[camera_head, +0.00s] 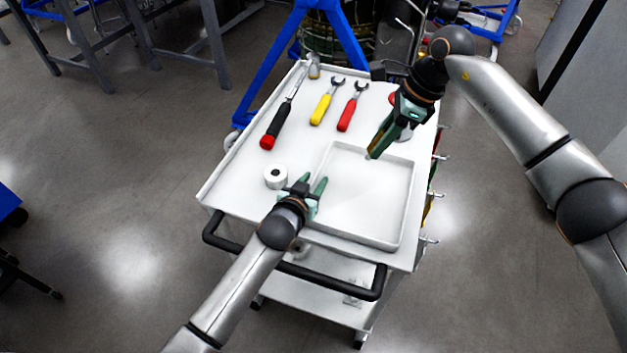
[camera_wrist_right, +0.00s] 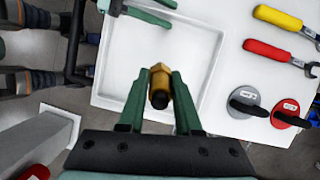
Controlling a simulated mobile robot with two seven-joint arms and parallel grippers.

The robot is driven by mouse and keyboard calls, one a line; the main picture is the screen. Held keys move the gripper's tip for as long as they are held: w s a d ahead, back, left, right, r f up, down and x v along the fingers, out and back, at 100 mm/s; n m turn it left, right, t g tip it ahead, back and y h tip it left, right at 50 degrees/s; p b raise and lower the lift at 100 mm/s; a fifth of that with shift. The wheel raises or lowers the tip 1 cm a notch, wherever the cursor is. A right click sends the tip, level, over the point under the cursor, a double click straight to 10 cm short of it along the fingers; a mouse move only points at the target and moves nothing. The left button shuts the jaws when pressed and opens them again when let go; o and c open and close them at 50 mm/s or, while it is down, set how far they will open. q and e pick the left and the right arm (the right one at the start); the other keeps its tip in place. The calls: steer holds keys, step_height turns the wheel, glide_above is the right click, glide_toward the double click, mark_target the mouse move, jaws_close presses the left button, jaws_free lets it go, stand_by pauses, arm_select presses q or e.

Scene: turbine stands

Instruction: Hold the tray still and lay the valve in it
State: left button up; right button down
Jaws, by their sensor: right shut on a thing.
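The white tray (camera_head: 375,205) lies on the front right part of the white cart top and looks empty. It also shows in the right wrist view (camera_wrist_right: 122,62). My left gripper (camera_head: 313,180) is at the tray's left edge. Its green fingers are spread apart, one to each side of the rim; I cannot tell whether they touch it. My right gripper (camera_head: 371,155) is above the far part of the tray, fingers pointing down. It is shut on the brass valve (camera_wrist_right: 159,84), which has a black end. In the head view the fingers mostly hide the valve.
A white roll (camera_head: 276,176) stands left of the tray. A red-and-black handled tool (camera_head: 275,125), a yellow wrench (camera_head: 322,107) and a red wrench (camera_head: 349,111) lie behind. A grey disc (camera_wrist_right: 243,100) and a red disc (camera_wrist_right: 289,113) with black handles lie near the tray.

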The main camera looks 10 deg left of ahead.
arm_select(q)
steer(key=shift+c, duration=0.3)
jaws_close()
stand_by(1.0)
